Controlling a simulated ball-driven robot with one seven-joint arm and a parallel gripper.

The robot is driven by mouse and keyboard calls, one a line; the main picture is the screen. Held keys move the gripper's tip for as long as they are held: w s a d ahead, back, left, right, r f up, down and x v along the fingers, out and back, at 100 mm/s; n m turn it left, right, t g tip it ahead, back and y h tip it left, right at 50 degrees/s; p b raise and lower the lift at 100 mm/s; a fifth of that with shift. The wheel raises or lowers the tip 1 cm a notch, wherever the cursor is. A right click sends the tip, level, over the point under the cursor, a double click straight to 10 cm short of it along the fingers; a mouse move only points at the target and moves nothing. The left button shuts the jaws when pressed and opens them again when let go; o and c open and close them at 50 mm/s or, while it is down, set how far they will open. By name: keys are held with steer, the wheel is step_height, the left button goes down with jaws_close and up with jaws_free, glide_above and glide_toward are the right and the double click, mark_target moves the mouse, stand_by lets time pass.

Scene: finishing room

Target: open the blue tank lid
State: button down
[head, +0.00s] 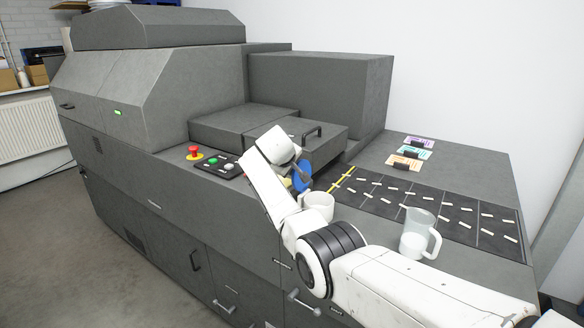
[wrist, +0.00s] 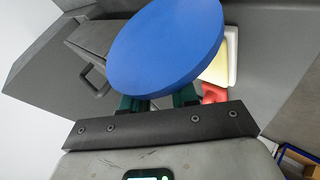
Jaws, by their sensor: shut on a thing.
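The blue tank lid (wrist: 168,45) is a flat round blue disc. It fills the upper middle of the wrist view, tilted, with its broad face toward the camera. My gripper (wrist: 158,101) has its two dark green fingers at the disc's lower edge and is shut on it; the disc hides the fingertips. In the head view the blue lid (head: 302,176) shows beside my white wrist, standing nearly on edge above the machine's counter. Yellow, white and red surfaces show behind the lid in the wrist view. The tank opening cannot be made out clearly.
A grey cover with a black handle (head: 312,132) lies just behind the lid. A red emergency button (head: 194,153) and a control panel (head: 219,165) are to the left.

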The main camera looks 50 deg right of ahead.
steer(key=shift+a+f, duration=0.2)
steer(key=shift+f, duration=0.5)
steer(key=c, duration=1)
jaws_free()
steer(key=shift+a, duration=0.1)
steer(key=shift+r, duration=0.1)
steer(key=shift+d+r, duration=0.2)
steer(key=shift+d, duration=0.1)
steer(key=shift+a+r, duration=0.1)
steer(key=b+v, duration=0.1)
steer(key=v, duration=0.9)
steer(key=shift+s, duration=0.15)
steer(key=shift+a+r, duration=0.15)
